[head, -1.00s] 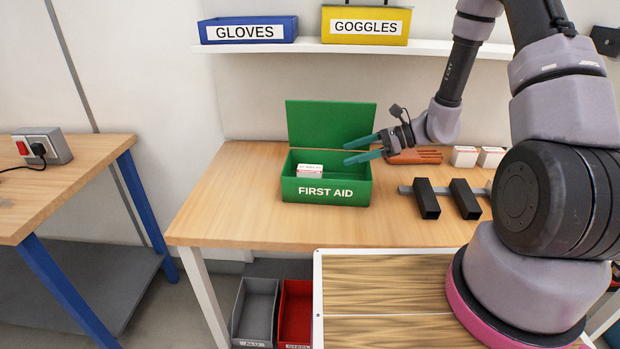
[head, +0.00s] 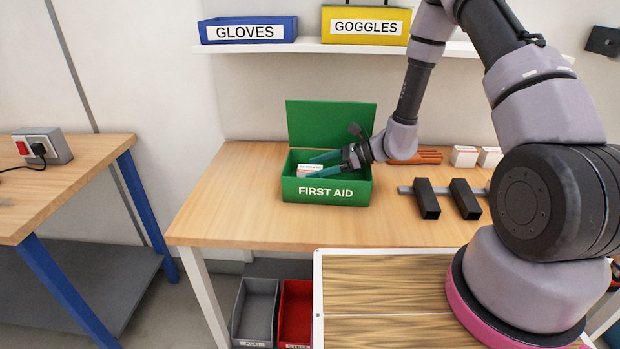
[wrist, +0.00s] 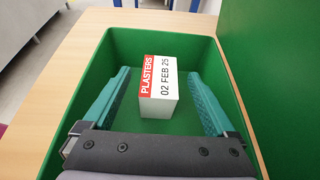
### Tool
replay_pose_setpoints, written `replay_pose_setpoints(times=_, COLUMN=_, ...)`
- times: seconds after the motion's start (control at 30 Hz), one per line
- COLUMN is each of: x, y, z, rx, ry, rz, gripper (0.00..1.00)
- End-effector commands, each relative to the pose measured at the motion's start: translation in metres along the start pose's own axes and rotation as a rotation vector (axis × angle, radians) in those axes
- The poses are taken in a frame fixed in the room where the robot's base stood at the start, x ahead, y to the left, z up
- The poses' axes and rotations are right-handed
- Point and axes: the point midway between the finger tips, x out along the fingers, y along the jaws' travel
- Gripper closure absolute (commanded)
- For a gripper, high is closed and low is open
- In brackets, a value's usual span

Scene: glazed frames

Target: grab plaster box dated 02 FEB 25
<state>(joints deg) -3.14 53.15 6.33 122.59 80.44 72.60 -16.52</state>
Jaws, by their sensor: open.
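The plaster box (wrist: 158,82) is white with a red band and reads "PLASTERS" and "02 FEB 25" in the wrist view. It sits inside the green first aid box (head: 326,192), and its pale top (head: 310,168) shows at the left inside in the head view. My gripper (wrist: 157,100) is open with its teal fingers inside the green box. One finger is on each side of the plaster box, with a gap on both sides. In the head view my gripper (head: 318,165) reaches in from the right.
The green lid (head: 331,122) stands open at the back. The table's left part is clear.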

Motion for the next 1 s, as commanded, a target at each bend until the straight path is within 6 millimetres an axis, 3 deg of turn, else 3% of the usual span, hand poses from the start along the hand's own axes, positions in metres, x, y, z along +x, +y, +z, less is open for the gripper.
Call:
replay_pose_setpoints(times=0.17, x=0.000, y=0.000, z=0.000, rx=0.000, ry=0.000, rz=0.000, gripper=0.09)
replay_pose_setpoints(times=0.27, x=0.000, y=0.000, z=0.000, rx=0.000, ry=0.000, rz=0.000, gripper=0.43)
replay_pose_setpoints(times=0.4, x=0.000, y=0.000, z=0.000, rx=0.000, ry=0.000, rz=0.000, gripper=0.97)
replay_pose_setpoints(times=0.77, x=-0.002, y=0.000, z=0.004, rx=0.000, ry=0.000, rz=0.000, gripper=0.99)
replay_pose_setpoints(times=1.0, x=-0.014, y=0.000, z=0.033, rx=-0.006, ry=0.000, rz=-0.001, gripper=0.99)
